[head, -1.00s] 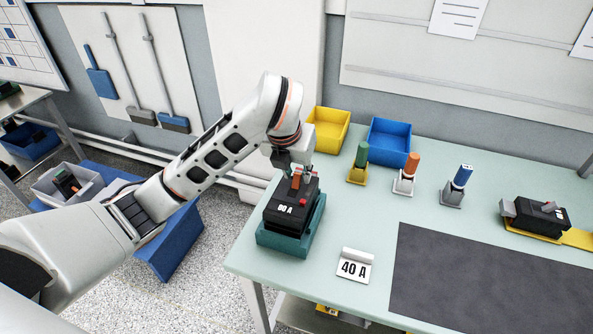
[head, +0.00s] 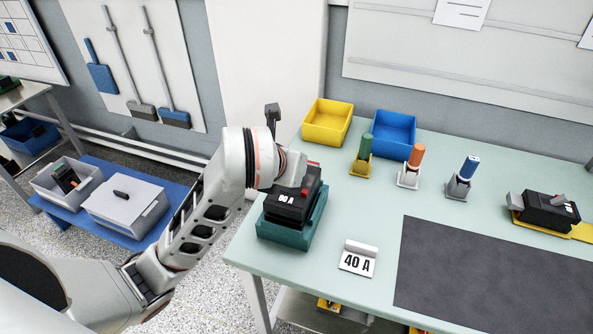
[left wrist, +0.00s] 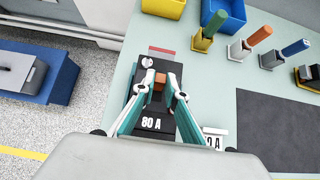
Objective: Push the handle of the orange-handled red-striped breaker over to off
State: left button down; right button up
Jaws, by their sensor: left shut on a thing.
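The black breaker (head: 290,207), marked 80 A in the left wrist view (left wrist: 152,124), sits in a teal holder (head: 285,240) at the table's left end. A red stripe shows at its far end in the left wrist view. Its orange handle (left wrist: 159,83) stands between the fingers of my left gripper (left wrist: 161,78), which is shut on it. In the head view my wrist covers the handle and fingertips, so the handle's exact tilt is hard to tell. My right gripper is in neither view.
A 40 A sign (head: 357,260) stands right of the holder, beside a dark mat (head: 480,275). Behind are yellow (head: 327,123) and blue (head: 393,133) bins and several coloured-handled items in small stands. Another black breaker (head: 548,212) sits on a yellow holder at right.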

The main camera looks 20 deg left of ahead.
aim_at(289, 194)
pick_arm(q)
jog(key=s+t+b, duration=0.1)
jog(key=s+f+t+b, duration=0.1)
jog(key=t+b, duration=0.1)
jog(key=shift+f, duration=0.15)
jog(key=shift+s+t+b, duration=0.1)
jog(key=shift+t+b, duration=0.2)
jog(key=shift+b, duration=0.05)
jog(key=shift+s+f+t+b, duration=0.3)
jog(key=shift+s+t+b, duration=0.2)
jog(key=shift+t, duration=0.7)
jog(key=shift+s+t+b, duration=0.25)
jog(key=shift+t+b, duration=0.25)
jog(key=shift+t, duration=0.2)
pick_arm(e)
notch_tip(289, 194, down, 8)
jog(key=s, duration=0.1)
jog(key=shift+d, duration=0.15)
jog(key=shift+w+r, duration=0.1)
pick_arm(q)
jog(key=c, duration=2)
grip_release()
jog(key=shift+c, duration=0.2)
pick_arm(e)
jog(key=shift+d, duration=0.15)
